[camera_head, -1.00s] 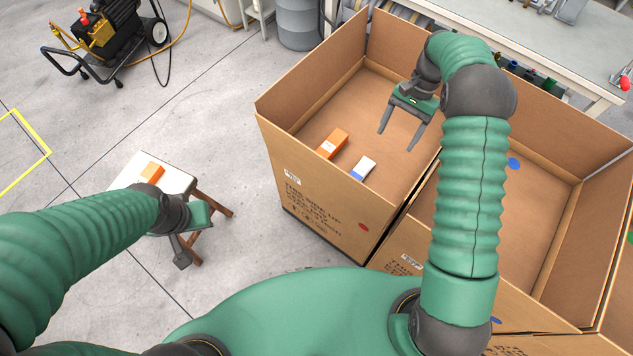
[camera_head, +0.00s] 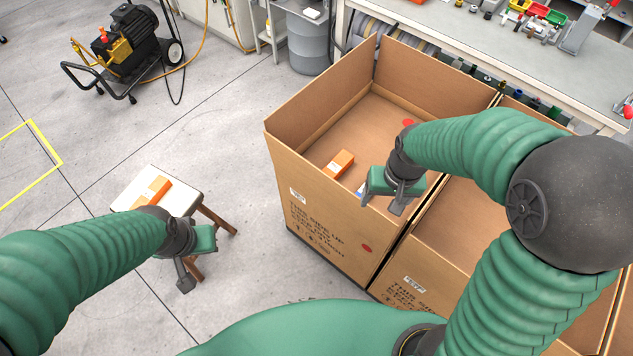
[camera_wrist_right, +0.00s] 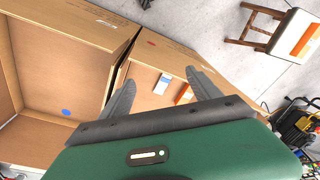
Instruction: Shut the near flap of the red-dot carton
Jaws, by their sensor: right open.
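The red-dot carton (camera_head: 330,225) is the left one of two brown cartons, with red dots on its near face and inside. Its left and far flaps stand up; its near flap (camera_head: 300,160) appears upright, in line with the near wall. My right gripper (camera_head: 381,205) is open and empty, pointing down at the carton's near edge and partly hiding it. In the right wrist view, its fingers (camera_wrist_right: 165,92) are spread over the carton; I cannot tell whether they touch the flap. My left gripper (camera_head: 188,278) hangs by the stool, its jaws unclear.
An orange box (camera_head: 339,163) and a white-and-blue box (camera_wrist_right: 164,83) lie inside the carton. The neighbouring carton (camera_head: 465,215) stands close on the right, with a blue dot inside (camera_wrist_right: 66,113). A stool (camera_head: 185,192) holds another orange box. A workbench (camera_head: 450,30) stands behind.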

